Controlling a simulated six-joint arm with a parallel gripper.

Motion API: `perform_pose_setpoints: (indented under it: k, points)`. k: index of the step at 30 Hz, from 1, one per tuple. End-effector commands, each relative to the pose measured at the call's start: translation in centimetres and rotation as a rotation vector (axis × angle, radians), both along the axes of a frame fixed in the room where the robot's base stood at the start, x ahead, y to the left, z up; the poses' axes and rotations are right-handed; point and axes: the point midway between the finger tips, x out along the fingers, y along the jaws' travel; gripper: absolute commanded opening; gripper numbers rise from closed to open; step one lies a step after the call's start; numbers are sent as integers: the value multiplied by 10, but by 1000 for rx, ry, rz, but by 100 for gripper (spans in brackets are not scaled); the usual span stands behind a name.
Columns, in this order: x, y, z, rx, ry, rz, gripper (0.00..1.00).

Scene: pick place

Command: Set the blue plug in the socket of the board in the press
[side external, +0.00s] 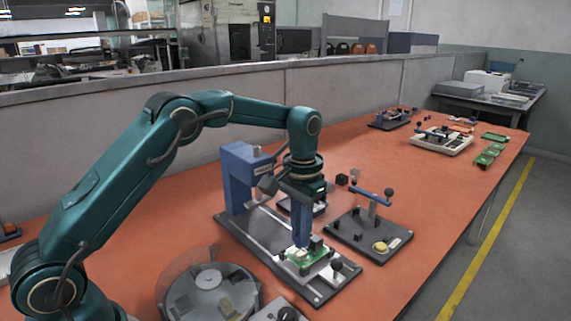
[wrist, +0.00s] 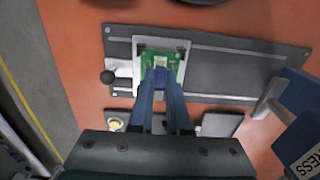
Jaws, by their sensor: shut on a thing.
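My gripper (side external: 301,243) points down over the green board (side external: 318,254) on the sliding carriage of the press (side external: 238,180). In the wrist view its two blue-grey fingers (wrist: 161,80) are close together, shut on the small blue plug (wrist: 161,72). The plug is over the middle of the green board (wrist: 147,59), beside a pale part (wrist: 161,61) that may be the socket. The fingers hide most of the plug, and I cannot tell whether it touches the socket. The board lies in a light carrier plate (wrist: 184,48), outside the blue press head.
A round grey disc-shaped device (side external: 208,292) stands at the front. A dark fixture with a T-handle (side external: 370,235) is close on the right. A black knob (side external: 337,265) ends the carriage. Other fixtures and green boards (side external: 487,155) lie farther back.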

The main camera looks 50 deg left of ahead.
Motion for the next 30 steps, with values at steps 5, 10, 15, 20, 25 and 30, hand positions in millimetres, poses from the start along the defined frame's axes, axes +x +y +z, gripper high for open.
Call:
perform_pose_setpoints:
  k: [5, 10, 15, 20, 25, 30]
  points:
    - [0, 0, 0, 0, 0, 0, 0]
    - [0, 0, 0, 0, 0, 0, 0]
    - [0, 0, 0, 0, 0, 0, 0]
    - [0, 0, -3, 0, 0, 0, 0]
    - [-1, 0, -6, 0, 1, 0, 0]
    - [-1, 0, -6, 0, 0, 0, 0]
